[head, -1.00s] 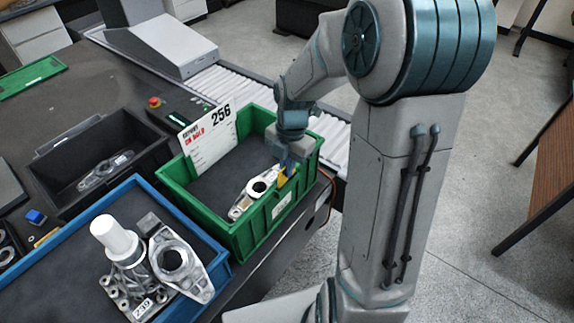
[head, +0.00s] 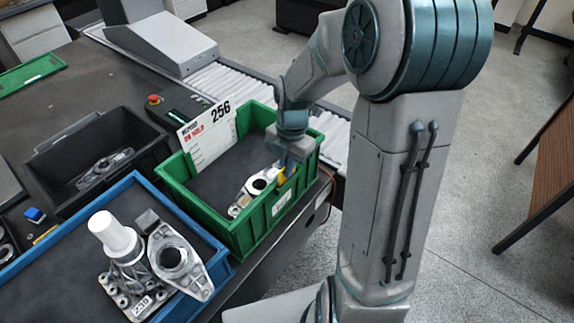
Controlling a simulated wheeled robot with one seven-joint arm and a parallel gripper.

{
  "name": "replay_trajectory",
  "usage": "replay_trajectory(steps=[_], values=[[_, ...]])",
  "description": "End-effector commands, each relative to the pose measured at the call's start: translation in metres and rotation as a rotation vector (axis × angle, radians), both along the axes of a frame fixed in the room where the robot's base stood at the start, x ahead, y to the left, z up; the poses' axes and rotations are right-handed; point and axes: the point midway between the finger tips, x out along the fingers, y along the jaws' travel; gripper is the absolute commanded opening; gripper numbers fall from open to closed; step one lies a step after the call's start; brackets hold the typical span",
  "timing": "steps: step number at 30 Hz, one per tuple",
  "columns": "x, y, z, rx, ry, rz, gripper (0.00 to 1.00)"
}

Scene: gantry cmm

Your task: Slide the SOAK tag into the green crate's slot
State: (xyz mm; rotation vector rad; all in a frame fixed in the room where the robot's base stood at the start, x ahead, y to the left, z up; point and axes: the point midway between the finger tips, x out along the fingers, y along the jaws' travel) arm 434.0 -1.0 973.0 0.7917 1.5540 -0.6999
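The green crate (head: 180,170) stands on the dark table in the middle of the head view. My gripper (head: 287,171) points down at the crate's right-hand wall, near its rim. A small yellow piece, which I take for the SOAK tag (head: 283,176), shows at my fingertips, and the gripper appears shut on it. Its lettering is too small to read. The fingers partly cover it, and I cannot tell whether it sits in a slot. A white label (head: 281,204) is on the crate's outer wall, just below the gripper. A metal casting (head: 247,194) lies inside the crate beside the gripper.
A white card (head: 208,137) reading 256 stands at the crate's back left. A blue tray (head: 215,250) with castings and a white cylinder is in front. A black bin (head: 85,145) with a casting is at left. A roller conveyor (head: 222,88) runs behind.

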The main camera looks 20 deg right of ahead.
Motion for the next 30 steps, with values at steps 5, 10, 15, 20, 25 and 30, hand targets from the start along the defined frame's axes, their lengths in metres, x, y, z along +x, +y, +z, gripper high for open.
replay_trajectory(steps=[5, 10, 15, 20, 25, 30], values=[[0.000, 0.000, -0.001, 0.000, 0.000, 0.000, 0.00], [0.000, 0.000, -0.005, 0.000, 0.000, 0.000, 0.00], [0.000, 0.000, -0.010, 0.000, 0.000, 0.000, 0.00], [0.000, 0.000, -0.012, 0.000, 0.000, 0.000, 0.00], [0.000, 0.000, -0.012, 0.000, 0.000, 0.000, 0.00], [0.000, 0.000, -0.012, 0.000, 0.000, 0.000, 0.12]])
